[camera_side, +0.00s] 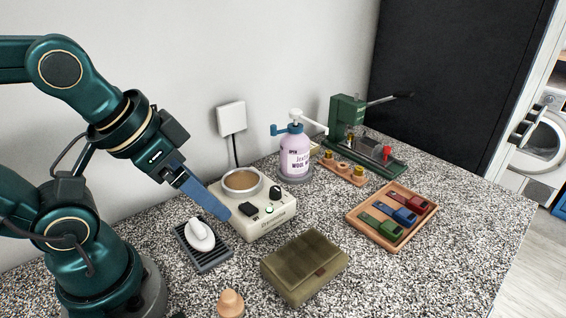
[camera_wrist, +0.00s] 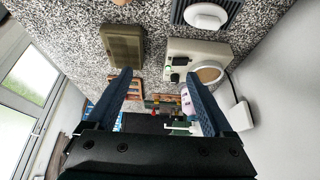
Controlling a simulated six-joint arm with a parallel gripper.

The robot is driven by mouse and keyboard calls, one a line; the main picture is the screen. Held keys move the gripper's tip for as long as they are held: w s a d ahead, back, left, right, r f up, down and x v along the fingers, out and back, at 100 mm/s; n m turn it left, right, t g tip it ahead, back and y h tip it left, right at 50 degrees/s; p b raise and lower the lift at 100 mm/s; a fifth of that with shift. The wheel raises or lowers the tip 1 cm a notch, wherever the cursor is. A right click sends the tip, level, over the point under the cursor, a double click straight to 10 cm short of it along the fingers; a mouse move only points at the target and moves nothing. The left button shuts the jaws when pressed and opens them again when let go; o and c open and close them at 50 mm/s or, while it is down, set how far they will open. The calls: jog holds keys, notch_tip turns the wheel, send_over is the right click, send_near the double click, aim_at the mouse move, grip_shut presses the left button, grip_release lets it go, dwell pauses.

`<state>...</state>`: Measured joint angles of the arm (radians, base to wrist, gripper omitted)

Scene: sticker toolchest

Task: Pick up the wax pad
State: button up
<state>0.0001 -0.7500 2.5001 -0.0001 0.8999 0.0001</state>
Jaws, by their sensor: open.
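I cannot tell for sure which thing is the wax pad. An olive-brown box-like case (camera_side: 303,265) with a flap lies at the front; it also shows in the wrist view (camera_wrist: 124,42). A white rounded piece (camera_side: 200,234) sits on a dark ridged tray (camera_side: 212,262); it shows at the top of the wrist view (camera_wrist: 206,16). A cream warmer (camera_side: 262,226) with a round tan-filled pot (camera_side: 241,182) stands between the case and the wall. My gripper (camera_wrist: 158,75) is open and empty, its blue fingers angled down near the warmer's left side in the side view (camera_side: 226,214).
A pump bottle (camera_side: 295,160), a wooden holder (camera_side: 343,169) and a green press (camera_side: 347,115) stand at the back. A wooden tray (camera_side: 372,238) of coloured blocks lies right. A wooden knob (camera_side: 230,303) stands in front. The right front counter is clear.

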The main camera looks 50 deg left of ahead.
jog(key=m+g, duration=0.4)
jog(key=g, duration=0.2)
send_near(228, 295)
notch_tip(228, 295, down, 6)
jog(key=shift+s+r, duration=0.15)
jog(key=shift+f, duration=2.45)
grip_shut()
jog(key=shift+r, duration=0.15)
